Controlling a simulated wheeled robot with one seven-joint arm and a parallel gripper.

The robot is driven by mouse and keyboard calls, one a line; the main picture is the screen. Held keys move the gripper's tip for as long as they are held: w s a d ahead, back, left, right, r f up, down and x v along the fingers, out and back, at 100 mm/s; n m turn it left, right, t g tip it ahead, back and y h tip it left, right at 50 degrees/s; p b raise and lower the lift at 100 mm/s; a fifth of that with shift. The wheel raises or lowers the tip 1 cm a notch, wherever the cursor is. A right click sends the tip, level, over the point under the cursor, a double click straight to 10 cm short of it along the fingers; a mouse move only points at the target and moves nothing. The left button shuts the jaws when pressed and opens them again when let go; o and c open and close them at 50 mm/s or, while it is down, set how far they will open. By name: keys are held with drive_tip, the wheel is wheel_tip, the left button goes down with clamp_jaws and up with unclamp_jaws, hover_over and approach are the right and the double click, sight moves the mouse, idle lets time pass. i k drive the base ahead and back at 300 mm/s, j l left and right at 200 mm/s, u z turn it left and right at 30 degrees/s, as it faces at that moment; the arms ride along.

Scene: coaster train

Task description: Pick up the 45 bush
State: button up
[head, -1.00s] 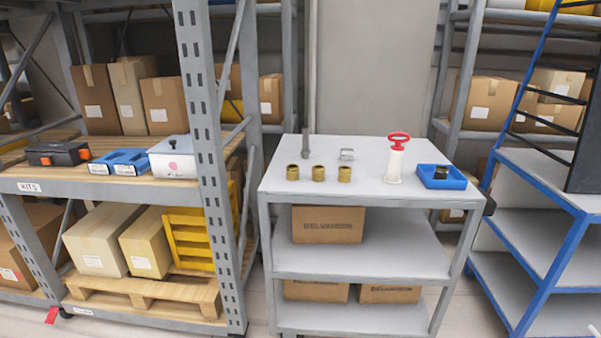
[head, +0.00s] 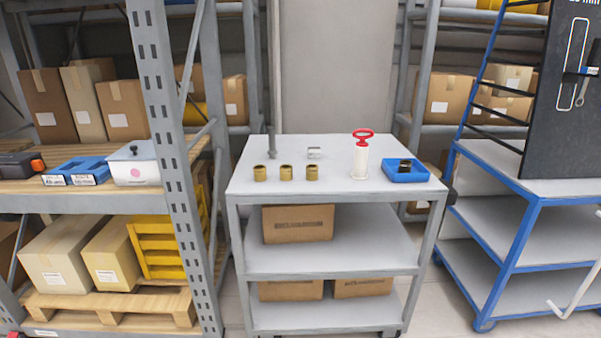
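Three brass bushes stand upright in a row on the top of the grey cart (head: 240,184): a left one (head: 260,173), a middle one (head: 286,173) and a right one (head: 312,172). They look nearly alike, and I cannot read a size on any of them, so I cannot tell which is the 45 bush. A small dark ring-like part (head: 405,166) sits in a blue tray (head: 407,178) at the right of the cart top. My gripper is not in view.
A white pump-like bottle with a red ring handle (head: 361,155), a small metal block (head: 314,153) and a grey post (head: 272,142) stand on the cart. Shelving with labelled blue bins (head: 90,167) and a white box (head: 137,164) is left. A blue-framed rack (head: 530,186) is right.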

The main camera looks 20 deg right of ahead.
sight(311, 169)
drive_tip(key=i+l+u, duration=0.3)
drive_tip(key=i+l, duration=0.15)
drive_tip(key=i, duration=0.25)
drive_tip(key=i+l+u, duration=0.35)
drive_tip(key=i+l, duration=0.25)
drive_tip(key=i, duration=0.05)
